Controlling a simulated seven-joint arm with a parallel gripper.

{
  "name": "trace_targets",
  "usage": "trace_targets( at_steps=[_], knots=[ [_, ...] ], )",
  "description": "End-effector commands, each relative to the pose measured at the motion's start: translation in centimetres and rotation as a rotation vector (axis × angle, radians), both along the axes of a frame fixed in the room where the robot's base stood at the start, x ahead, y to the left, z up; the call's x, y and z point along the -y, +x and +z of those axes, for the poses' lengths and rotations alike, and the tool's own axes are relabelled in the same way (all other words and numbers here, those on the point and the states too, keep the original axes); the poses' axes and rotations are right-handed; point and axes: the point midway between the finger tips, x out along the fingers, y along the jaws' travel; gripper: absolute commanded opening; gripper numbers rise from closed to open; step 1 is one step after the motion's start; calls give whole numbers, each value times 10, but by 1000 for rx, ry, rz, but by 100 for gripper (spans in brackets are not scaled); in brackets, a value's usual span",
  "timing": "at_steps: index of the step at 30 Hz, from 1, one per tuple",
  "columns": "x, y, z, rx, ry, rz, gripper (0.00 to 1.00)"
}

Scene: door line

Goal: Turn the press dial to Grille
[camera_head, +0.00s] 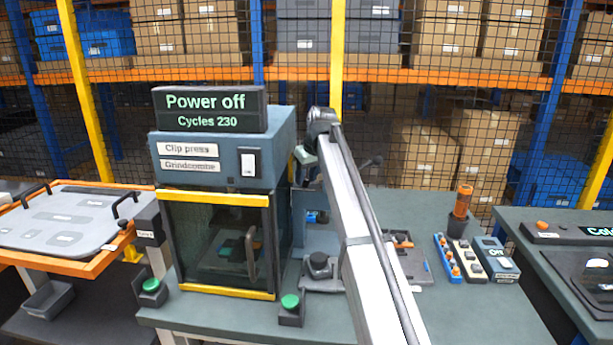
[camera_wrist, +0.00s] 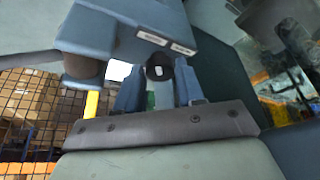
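The clip press (camera_head: 222,160) is a blue-grey machine with a yellow-edged glass door, shut, and a display reading "Power off, Cycles 230". In the wrist view, a dark round knob (camera_wrist: 158,68) with a white mark, possibly the press dial, sits below a blue-grey block (camera_wrist: 140,22) with two small labels, unreadable here. My gripper (camera_wrist: 160,90) is open, with its two blue fingers apart on either side of the knob; contact cannot be told. In the head view my arm crosses the press's right side and largely hides the gripper. No "Grille" mark is readable.
Green buttons (camera_head: 290,302) and a black knob on a grey base (camera_head: 319,264) stand by the press. To the right are a blue switch strip (camera_head: 447,259), a box reading "Off" (camera_head: 494,256) and an orange-topped item (camera_head: 462,202).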

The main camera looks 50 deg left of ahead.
Motion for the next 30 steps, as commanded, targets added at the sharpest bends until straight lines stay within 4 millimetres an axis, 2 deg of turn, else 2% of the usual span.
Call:
trace_targets(
  at_steps=[1,10,21,30],
  knots=[
    [0,0,0,0,0,0,33],
    [0,0,0,0,0,0,5],
    [0,2,0,0,-1,126,5],
    [0,1,0,0,0,135,5]
  ],
)
